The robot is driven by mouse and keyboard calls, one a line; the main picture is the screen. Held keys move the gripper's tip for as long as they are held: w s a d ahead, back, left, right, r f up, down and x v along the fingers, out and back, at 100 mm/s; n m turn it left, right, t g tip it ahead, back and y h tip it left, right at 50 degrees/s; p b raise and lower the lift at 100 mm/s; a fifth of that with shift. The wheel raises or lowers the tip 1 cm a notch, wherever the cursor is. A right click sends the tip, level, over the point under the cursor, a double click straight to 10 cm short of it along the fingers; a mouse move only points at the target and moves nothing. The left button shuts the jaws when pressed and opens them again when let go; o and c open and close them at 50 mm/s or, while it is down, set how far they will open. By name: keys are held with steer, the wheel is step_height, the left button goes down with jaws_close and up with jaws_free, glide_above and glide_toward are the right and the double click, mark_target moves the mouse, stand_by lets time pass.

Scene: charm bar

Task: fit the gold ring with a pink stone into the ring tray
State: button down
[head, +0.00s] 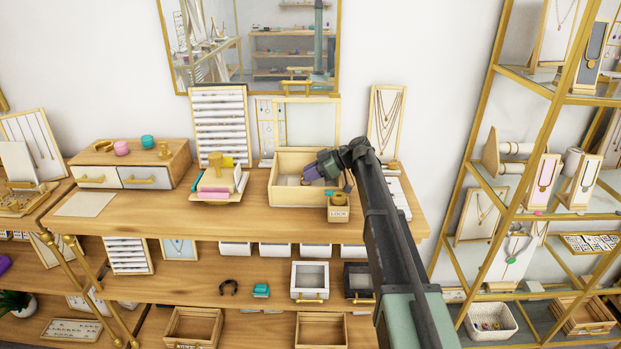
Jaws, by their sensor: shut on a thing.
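My gripper (314,173) reaches in from the right, above the open wooden box (291,198) on the counter, and points left and down. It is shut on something. A purple patch shows at the jaws, but I cannot tell whether it is the held thing or part of the gripper. I cannot make out the gold ring with a pink stone. A white tray with several dark rows (220,125), possibly the ring tray, leans upright against the wall, left of the gripper and apart from it.
A stacked stand (218,183) is left of the open box. A drawer unit (133,168) with small jars is further left. A gold-framed shelf (470,190) stands right. Bare counter lies in front.

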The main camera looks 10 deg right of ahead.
steer(key=shift+f+b, duration=0.3)
steer(key=c, duration=1.1)
jaws_free()
steer(key=shift+r, duration=0.1)
steer(key=p+v, duration=0.5)
steer(key=v, duration=0.6)
steer(key=shift+w+a+p, duration=0.1)
steer(key=shift+w+p, duration=0.05)
steer(key=shift+p, duration=0.2)
steer(key=o, duration=0.5)
